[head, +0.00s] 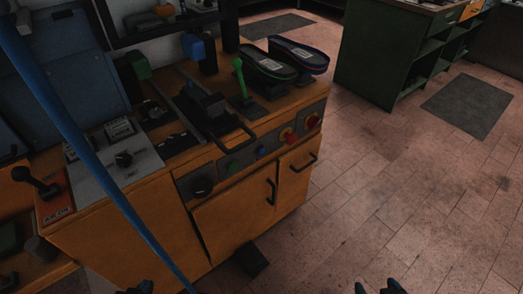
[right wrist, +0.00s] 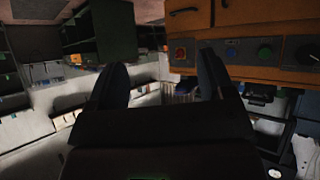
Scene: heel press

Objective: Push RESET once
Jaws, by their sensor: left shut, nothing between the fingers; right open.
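The orange press cabinet carries a grey front panel (head: 250,155) with a black knob (head: 202,187), a green button (head: 232,167), a blue button (head: 262,150), a red knob on yellow (head: 288,135) and a red button (head: 313,120). No RESET label is readable, so I cannot tell which control it is. In the right wrist view the panel appears inverted, with the blue button (right wrist: 231,52) and green button (right wrist: 265,52). My left gripper (head: 135,288) is shut and empty at the bottom edge. My right gripper (head: 380,287) is open and empty, low and apart from the panel.
Two shoe soles (head: 268,65) and a green lever (head: 240,76) are on top. Cabinet door handles (head: 271,192) stick out below.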

